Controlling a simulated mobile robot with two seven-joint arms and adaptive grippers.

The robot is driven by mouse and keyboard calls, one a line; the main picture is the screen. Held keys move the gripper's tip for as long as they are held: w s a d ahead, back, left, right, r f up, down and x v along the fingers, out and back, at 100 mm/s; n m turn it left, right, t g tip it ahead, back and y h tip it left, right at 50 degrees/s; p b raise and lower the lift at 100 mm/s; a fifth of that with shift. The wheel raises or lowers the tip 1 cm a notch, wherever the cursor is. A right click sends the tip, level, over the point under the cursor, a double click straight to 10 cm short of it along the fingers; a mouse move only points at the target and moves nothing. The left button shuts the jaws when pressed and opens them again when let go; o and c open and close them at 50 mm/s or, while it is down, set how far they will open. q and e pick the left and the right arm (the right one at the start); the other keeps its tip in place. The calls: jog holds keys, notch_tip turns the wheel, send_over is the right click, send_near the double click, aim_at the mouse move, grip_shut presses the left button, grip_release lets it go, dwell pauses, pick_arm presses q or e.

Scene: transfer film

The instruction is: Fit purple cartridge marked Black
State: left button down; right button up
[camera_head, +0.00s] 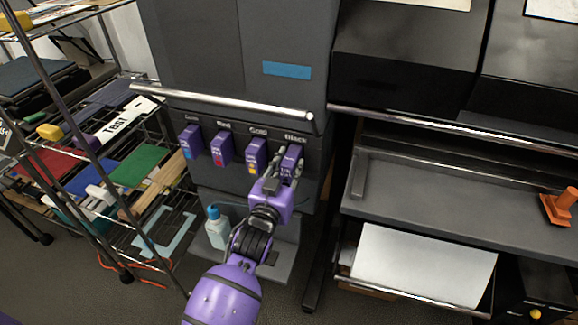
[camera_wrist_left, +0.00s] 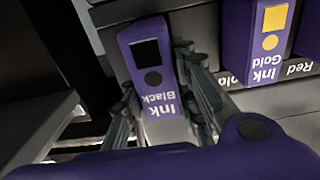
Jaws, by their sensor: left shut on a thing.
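The purple cartridge marked Ink Black (camera_wrist_left: 153,78) has a black square and a black dot on its face. In the head view this cartridge (camera_head: 290,153) is at the machine's front panel, just under the printed word Black (camera_head: 295,138). My left gripper (camera_head: 284,174) is shut on it, and in the left wrist view the gripper's fingers (camera_wrist_left: 162,103) lie along both its sides. The cartridge's rear end is hidden, so I cannot tell how deep it sits in the panel. My right gripper is not in view.
Purple cartridges with blue (camera_head: 191,145), red (camera_head: 222,147) and gold (camera_head: 256,156) marks stand in a row to the left. A silver bar (camera_head: 230,107) runs above them. A blue-capped bottle (camera_head: 216,230) stands below. A wire rack is left; a grey shelf (camera_head: 460,205) is right.

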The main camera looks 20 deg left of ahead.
pick_arm(q)
jog(key=shift+w+r, duration=0.15)
jog(key=shift+w, duration=0.1)
jog(key=shift+w, duration=1)
jog(key=c, duration=1.3)
grip_release()
jog(key=shift+f, duration=0.2)
jog(key=shift+s, duration=0.2)
jog(key=s, duration=1.1)
jog(key=shift+s+a+r, duration=0.1)
jog(key=shift+s+a, duration=0.1)
jog(key=shift+s, duration=0.15)
